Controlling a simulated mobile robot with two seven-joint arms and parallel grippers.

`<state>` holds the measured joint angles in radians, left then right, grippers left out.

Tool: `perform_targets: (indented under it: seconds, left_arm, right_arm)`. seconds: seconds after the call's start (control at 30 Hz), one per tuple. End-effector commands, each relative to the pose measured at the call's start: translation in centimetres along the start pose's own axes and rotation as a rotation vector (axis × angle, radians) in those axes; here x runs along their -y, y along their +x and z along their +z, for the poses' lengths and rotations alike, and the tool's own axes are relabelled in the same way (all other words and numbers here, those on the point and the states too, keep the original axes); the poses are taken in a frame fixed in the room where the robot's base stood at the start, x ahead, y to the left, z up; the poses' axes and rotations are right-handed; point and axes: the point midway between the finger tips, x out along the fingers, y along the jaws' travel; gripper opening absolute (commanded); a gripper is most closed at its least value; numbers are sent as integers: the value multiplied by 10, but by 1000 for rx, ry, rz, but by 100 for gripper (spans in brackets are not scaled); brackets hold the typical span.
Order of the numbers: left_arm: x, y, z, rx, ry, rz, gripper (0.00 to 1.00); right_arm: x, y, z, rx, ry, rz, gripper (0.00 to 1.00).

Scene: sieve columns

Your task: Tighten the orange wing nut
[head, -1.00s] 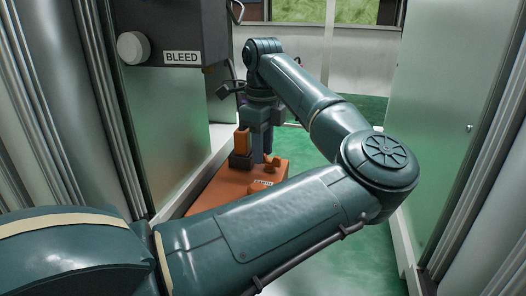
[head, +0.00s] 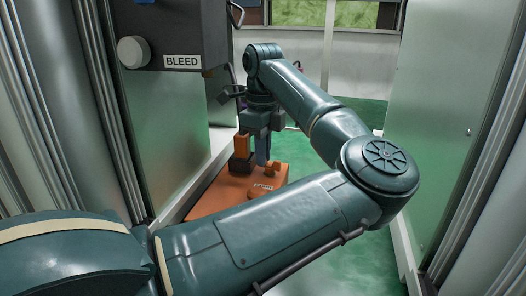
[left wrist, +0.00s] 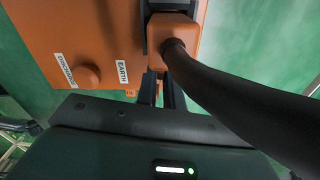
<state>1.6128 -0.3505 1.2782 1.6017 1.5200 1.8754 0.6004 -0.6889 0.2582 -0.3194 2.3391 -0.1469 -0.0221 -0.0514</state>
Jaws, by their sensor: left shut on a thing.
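The orange wing nut (head: 272,167) appears as a small orange piece standing on the orange board, beside my left fingertips in the head view. My left gripper (head: 262,150) points straight down at the board and is shut on it; the fingers hide most of the grip. In the left wrist view my left gripper (left wrist: 161,88) shows as two dark fingers close together, with only a sliver of orange near them. The nut's wings cannot be made out there. My right gripper is not in view.
The orange board (head: 215,192) carries an EARTH label (left wrist: 122,72) and a round orange knob (left wrist: 88,75). An orange block (head: 242,146) in a dark holder stands close beside the gripper; a thick black cable (left wrist: 215,85) leaves it. Cabinet walls flank both sides.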

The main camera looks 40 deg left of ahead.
Motion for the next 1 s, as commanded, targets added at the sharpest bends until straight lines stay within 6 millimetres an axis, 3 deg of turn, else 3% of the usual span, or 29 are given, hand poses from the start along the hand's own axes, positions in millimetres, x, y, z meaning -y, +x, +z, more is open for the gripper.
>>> perform_targets:
  seconds: [0.37, 1.0]
  left_arm:
    - [2, 0, 0, -1, 142, 1, 0]
    - [11, 0, -4, -2, 732, 1, 0]
  right_arm:
    - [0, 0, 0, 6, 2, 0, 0]
    - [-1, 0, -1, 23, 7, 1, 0]
